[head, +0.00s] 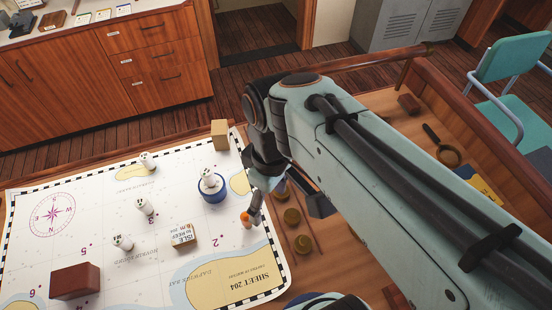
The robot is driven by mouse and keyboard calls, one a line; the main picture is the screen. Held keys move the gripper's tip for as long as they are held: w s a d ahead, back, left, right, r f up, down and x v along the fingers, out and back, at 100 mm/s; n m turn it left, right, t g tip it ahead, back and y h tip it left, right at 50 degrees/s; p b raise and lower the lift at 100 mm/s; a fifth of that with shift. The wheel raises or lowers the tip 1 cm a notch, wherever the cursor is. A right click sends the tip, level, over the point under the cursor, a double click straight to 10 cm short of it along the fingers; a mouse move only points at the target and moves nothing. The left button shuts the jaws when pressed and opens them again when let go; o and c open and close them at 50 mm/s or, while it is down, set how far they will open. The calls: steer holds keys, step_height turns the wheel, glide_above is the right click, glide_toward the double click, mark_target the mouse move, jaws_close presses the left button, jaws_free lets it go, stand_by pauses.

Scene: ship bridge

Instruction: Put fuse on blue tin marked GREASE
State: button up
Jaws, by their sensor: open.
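A blue tin (213,195) with a pale top stands on the chart, right of the chart's middle. No GREASE marking is readable on it. A small white cylinder with dark marks (209,179), which looks like a fuse, sits on top of the tin. Similar white pieces lie or stand on the chart: one at the back (147,161), one in the middle (145,207) and one nearer the front (122,242). My gripper (254,210) is just right of the tin, low over the chart's right edge, apart from the tin. It is open; its fingers are partly hidden.
An orange piece (246,219) is close beside my gripper. My arm covers much of the right side.

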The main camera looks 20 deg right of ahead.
steer(key=s+d+f+m, duration=0.1)
steer(key=s+m, duration=0.5)
steer(key=s, duration=0.1)
steer(key=shift+s+f, duration=0.3)
steer(key=shift+f, duration=0.05)
